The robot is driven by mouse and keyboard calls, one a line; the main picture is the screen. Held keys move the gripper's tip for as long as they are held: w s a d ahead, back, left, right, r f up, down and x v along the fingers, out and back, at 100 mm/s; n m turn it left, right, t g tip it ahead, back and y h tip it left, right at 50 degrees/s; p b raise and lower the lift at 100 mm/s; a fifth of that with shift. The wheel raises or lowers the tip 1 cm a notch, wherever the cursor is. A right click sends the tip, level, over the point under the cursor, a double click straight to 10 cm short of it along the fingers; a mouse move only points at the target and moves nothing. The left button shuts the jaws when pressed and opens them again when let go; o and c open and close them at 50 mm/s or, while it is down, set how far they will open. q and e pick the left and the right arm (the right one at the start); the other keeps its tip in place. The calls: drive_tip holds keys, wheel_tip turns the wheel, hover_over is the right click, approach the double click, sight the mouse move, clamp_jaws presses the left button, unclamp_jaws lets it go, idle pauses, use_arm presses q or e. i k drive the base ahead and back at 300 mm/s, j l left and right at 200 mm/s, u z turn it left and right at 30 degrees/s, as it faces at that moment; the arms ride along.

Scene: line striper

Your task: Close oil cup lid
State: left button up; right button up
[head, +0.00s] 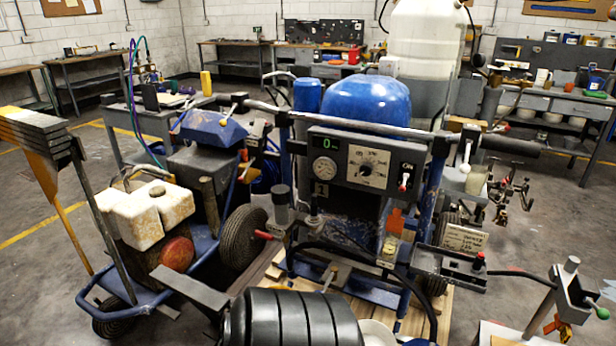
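The line striper stands in the middle, with a blue rounded tank (366,98) and a grey control panel (362,162) with a gauge and a dial. A small grey upright cylinder (282,210) with a narrower top sits left of the panel's lower edge. It may be the oil cup, but I cannot tell for sure, nor whether a lid on it is open or shut. A small bottle with an orange top (393,228) shows below the panel. Neither of my grippers can be made out in this view.
A long handlebar (400,129) crosses above the panel. A blue-framed cart (125,303) with a stained white container (148,213) stands left. A black ribbed drum (292,320) blocks the bottom front. A metal fixture (572,290) stands at the lower right. Benches line the back wall.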

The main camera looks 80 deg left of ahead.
sight(395, 223)
drive_tip(key=u, duration=2)
drive_tip(key=i+l+z, duration=0.25)
drive_tip(key=i, duration=0.05)
